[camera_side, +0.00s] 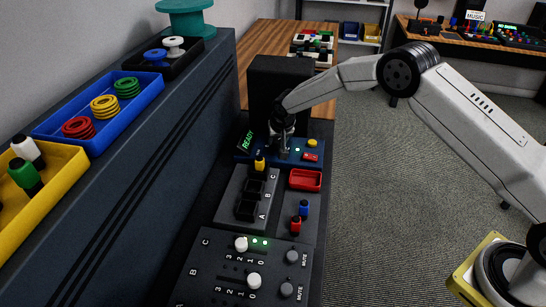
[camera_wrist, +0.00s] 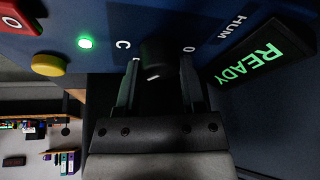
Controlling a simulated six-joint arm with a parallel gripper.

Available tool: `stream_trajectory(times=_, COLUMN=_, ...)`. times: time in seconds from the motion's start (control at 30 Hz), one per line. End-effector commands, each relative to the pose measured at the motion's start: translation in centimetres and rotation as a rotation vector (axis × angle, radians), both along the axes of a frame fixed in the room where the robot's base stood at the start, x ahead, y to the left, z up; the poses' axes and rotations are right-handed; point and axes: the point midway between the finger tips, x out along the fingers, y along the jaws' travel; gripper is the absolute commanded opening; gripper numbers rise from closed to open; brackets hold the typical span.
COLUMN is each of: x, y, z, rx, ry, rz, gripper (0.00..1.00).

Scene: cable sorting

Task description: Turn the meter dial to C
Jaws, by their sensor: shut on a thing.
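The meter is a blue panel (camera_side: 247,154) at the far end of the bench in the side view; its face (camera_wrist: 105,20) fills the top of the wrist view. The dial is a dark round knob (camera_wrist: 155,52) with a short white mark on its near end. The letter C is printed left of the knob, and a round character like 0 right of it. My gripper (camera_wrist: 158,85) is shut on the dial, one finger on each side. In the side view my gripper (camera_side: 284,146) is at the panel and hides the dial. Which label the dial points at cannot be told.
A screen reading READY (camera_wrist: 262,65) stands right of the dial in the wrist view. A lit green lamp (camera_wrist: 85,43), yellow button (camera_wrist: 48,65) and red switch (camera_wrist: 16,18) are left. In the side view a red tray (camera_side: 305,180) and slotted block (camera_side: 232,200) are nearer.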

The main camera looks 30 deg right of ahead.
Motion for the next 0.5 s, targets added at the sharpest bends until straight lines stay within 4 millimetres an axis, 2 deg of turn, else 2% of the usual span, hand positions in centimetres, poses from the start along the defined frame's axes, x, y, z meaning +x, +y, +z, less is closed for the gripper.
stream_trajectory(times=0.5, x=0.01, y=0.08, z=0.01, rx=0.002, ry=0.001, rz=-0.157, gripper=0.0)
